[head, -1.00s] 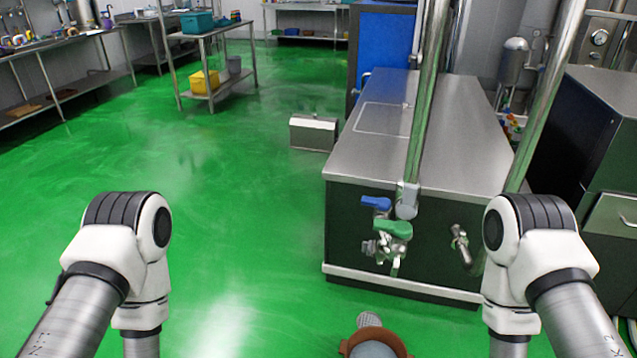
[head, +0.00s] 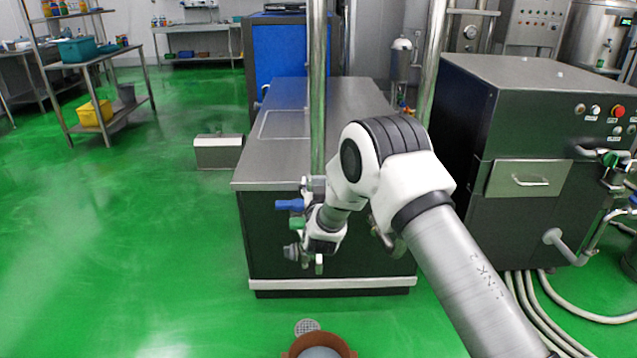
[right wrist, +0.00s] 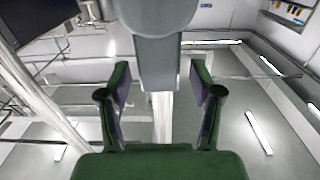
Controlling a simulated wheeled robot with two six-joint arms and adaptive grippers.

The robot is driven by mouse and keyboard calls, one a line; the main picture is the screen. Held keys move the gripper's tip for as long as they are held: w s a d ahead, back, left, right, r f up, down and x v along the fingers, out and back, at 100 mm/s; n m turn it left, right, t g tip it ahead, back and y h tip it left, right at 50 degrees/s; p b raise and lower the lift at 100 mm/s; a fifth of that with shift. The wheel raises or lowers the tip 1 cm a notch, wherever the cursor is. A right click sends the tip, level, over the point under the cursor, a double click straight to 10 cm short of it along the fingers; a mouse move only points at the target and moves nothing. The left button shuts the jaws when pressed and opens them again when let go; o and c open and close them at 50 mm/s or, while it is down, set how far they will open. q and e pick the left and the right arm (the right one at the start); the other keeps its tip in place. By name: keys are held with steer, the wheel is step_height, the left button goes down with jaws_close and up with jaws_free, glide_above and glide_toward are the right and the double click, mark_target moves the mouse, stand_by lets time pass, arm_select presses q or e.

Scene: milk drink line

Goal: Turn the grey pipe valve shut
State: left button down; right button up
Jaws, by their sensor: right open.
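The grey valve (head: 314,184) sits on the upright steel pipe at the front of the steel cabinet, partly covered by my right arm. In the right wrist view the large grey handle (right wrist: 157,50) reaches down between the fingers, with space visible on both sides. My right gripper (head: 308,208) is at the valves, just below the grey one. Its fingers, also in the right wrist view (right wrist: 158,85), stand apart and point upward. My left gripper is out of view.
The steel-topped cabinet (head: 275,160) stands behind the valves. A second upright pipe (head: 434,60) and a dark machine (head: 470,130) are to the right. Hoses (head: 560,310) lie at the lower right. Green floor (head: 130,230) is clear on the left.

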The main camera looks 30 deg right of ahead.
steer(key=shift+w+d, duration=0.3)
steer(key=shift+w, duration=0.25)
jaws_close()
